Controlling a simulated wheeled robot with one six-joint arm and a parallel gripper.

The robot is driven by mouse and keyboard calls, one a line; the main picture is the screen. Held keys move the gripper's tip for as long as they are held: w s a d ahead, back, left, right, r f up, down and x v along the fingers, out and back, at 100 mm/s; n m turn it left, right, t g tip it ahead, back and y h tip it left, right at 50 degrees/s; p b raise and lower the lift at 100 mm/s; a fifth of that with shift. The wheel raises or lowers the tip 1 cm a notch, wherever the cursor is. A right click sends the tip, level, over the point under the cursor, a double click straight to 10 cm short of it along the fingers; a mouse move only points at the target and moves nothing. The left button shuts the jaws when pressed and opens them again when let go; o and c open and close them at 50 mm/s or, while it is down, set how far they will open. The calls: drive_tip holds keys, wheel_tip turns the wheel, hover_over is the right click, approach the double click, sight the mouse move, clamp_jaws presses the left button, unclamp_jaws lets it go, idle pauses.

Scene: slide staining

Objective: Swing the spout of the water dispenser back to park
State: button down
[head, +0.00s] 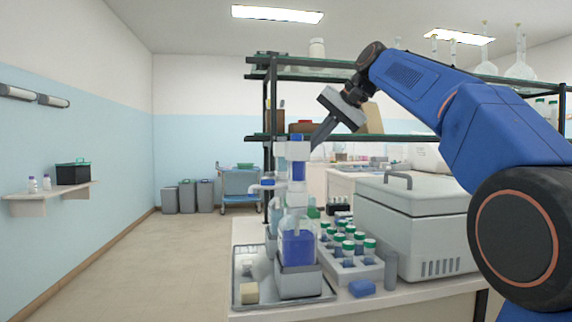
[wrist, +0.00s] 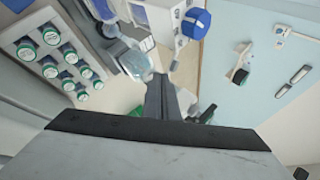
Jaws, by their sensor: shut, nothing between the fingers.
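The water dispenser (head: 292,149) stands upright in the head view, with a white head, blue parts and a clear bottle of blue liquid (head: 298,247) below. A blue and white spout (head: 262,187) appears to stick out to its left. My gripper (head: 315,146) slants down from the upper right, its tips close to the right side of the dispenser's head. I cannot tell whether they touch. In the wrist view my shut, empty fingers (wrist: 159,80) point toward the dispenser's white body (wrist: 160,15), which has a blue round part (wrist: 195,23). The spout is hard to make out there.
A rack of green-capped tubes (head: 345,262) and a white lidded box (head: 415,220) stand to the right. Shelves (head: 262,137) rise behind.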

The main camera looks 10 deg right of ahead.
drive_tip(key=d+m, duration=0.1)
drive_tip(key=m, duration=0.1)
approach(272, 175)
drive_tip(key=shift+y, duration=0.4)
drive_tip(key=shift+d+f+x, duration=0.1)
drive_tip(key=shift+d+x, duration=0.05)
drive_tip(key=shift+x, duration=0.8)
drive_tip(key=shift+d+f+x, duration=0.1)
drive_tip(key=shift+d+x, duration=0.05)
drive_tip(key=shift+x, duration=0.8)
drive_tip(key=shift+d+f+x, duration=0.15)
drive_tip(key=shift+x, duration=0.8)
drive_tip(key=shift+w+a, duration=0.15)
drive_tip(key=shift+a, duration=0.35)
drive_tip(key=shift+d, duration=0.25)
